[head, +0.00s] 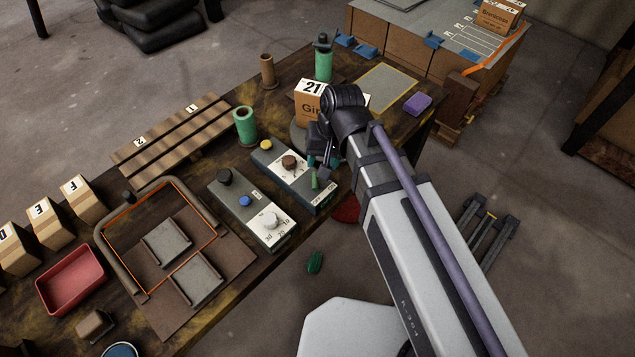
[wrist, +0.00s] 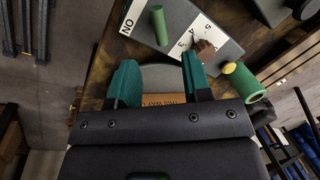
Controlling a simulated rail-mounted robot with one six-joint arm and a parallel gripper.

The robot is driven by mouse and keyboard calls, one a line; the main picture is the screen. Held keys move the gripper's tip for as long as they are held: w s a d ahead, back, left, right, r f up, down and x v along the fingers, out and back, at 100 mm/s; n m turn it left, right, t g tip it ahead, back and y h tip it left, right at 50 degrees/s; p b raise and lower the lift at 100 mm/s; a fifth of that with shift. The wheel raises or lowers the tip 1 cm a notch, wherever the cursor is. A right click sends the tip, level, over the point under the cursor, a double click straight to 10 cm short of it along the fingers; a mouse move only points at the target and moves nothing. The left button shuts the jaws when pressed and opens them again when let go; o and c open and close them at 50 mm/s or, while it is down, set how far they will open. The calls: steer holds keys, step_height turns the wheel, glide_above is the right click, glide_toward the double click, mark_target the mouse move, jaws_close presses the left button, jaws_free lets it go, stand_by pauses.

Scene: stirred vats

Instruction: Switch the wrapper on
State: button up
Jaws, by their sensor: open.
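A dark grey control box (head: 273,160) on the bench has a brown knob (head: 289,162) on a numbered dial, a yellow button (head: 266,145) and an upright green lever (head: 314,180). In the wrist view the green lever (wrist: 159,25) stands beside a white ON label (wrist: 127,22); its exact setting is hard to tell. A carton marked 21 (head: 308,101) sits on a grey turntable, partly hidden by my arm. My gripper (wrist: 158,66) is open and empty, its teal fingers apart; in the wrist view the lever lies beyond the gap between the fingertips.
A second control box (head: 250,208) with a blue button and white knob stands to the left. A green roll (head: 245,126) and slatted rack (head: 170,138) are behind it. A purple block (head: 417,103) lies at the bench's right end. A framed tray area (head: 155,205) is at left.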

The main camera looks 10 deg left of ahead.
mark_target(316, 179)
steer(key=f+b, duration=0.2)
steer(key=f, duration=0.1)
steer(key=a+f+b, duration=0.1)
steer(key=f+b, duration=0.4)
steer(key=shift+s+a+f, duration=0.1)
steer(key=shift+a+f, duration=0.1)
steer(key=shift+f, duration=0.15)
steer(key=shift+r, duration=0.15)
jaws_close()
